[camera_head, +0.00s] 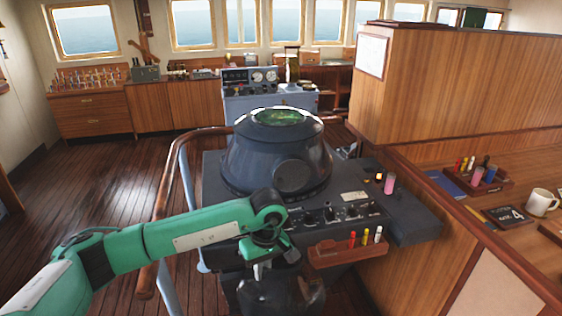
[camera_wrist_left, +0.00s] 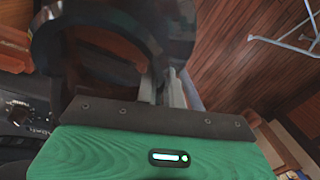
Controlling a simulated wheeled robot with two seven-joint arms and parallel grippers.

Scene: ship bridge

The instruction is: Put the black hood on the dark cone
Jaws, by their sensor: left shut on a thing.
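The dark cone (camera_head: 235,165) is a wide, blue-black housing on the console, with a round green screen facing up at its top. The top is uncovered. My left gripper (camera_head: 262,270) is in front of the console, below and nearer than the cone. It is shut on the black hood (camera_head: 280,295), which hangs low at the bottom edge of the head view, partly hidden by the gripper. In the left wrist view the hood (camera_wrist_left: 152,32) shows as a dark curved rim beyond the gripper's fingers. My right gripper is not in view.
The console (camera_head: 415,222) carries knobs and a pink cup (camera_head: 389,184). A small pen tray (camera_head: 345,252) juts from its front, right of my left gripper. A wooden rail (camera_head: 165,200) curves along its left side. A desk with a white mug (camera_head: 541,203) stands right.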

